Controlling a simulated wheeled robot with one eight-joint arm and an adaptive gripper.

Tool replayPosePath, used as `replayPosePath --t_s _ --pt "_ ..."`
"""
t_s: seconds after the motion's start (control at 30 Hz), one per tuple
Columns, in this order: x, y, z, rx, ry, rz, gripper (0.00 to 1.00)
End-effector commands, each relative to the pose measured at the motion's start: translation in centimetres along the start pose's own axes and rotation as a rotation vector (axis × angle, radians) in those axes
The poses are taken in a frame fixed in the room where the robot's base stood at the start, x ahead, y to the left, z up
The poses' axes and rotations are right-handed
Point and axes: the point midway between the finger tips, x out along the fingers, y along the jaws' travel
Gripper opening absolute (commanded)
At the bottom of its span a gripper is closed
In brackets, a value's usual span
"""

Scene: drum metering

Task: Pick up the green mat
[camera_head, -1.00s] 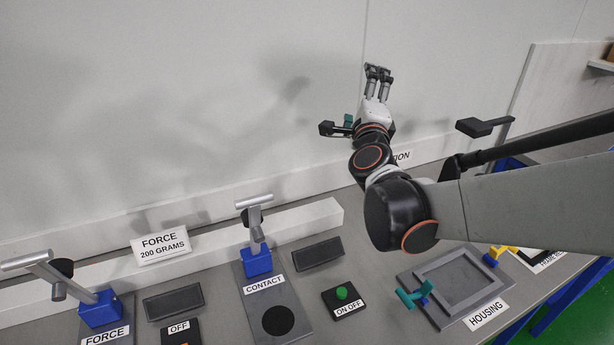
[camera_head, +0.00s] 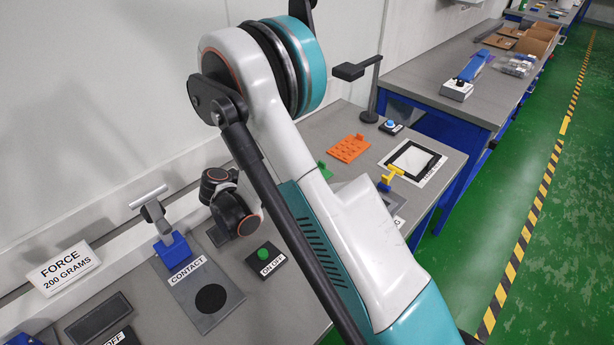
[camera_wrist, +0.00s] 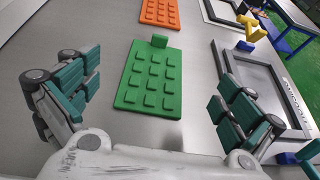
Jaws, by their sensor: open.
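The green mat (camera_wrist: 150,83) lies flat on the grey bench in the wrist view, with rows of raised pads and an upright tab at its far end. In the head view only a small green part (camera_head: 324,170) shows beside my arm; the rest is hidden behind it. My gripper (camera_wrist: 158,105) is open and empty, with one finger to the left and one to the right of the mat in the picture. Neither finger appears to touch it. In the head view the fingers are hidden behind my arm.
An orange mat (camera_head: 348,148) lies beyond the green one. A grey housing frame (camera_wrist: 262,85) with yellow and blue parts is to the right. A contact station (camera_head: 205,290), an on/off button (camera_head: 264,254) and a lamp-like stand (camera_head: 362,75) also stand on the bench.

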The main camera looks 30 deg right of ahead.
Motion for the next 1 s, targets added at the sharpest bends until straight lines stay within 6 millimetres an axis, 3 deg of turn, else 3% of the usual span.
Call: replayPosePath --t_s 0.4,0.73,1.0 --pt "7.2 -0.1 -0.1 0.003 0.001 -0.005 1.0" --pt "9.1 0.0 0.1 0.001 0.0 -0.003 1.0" --pt "12.9 0.1 0.6 0.001 0.0 -0.004 1.0"
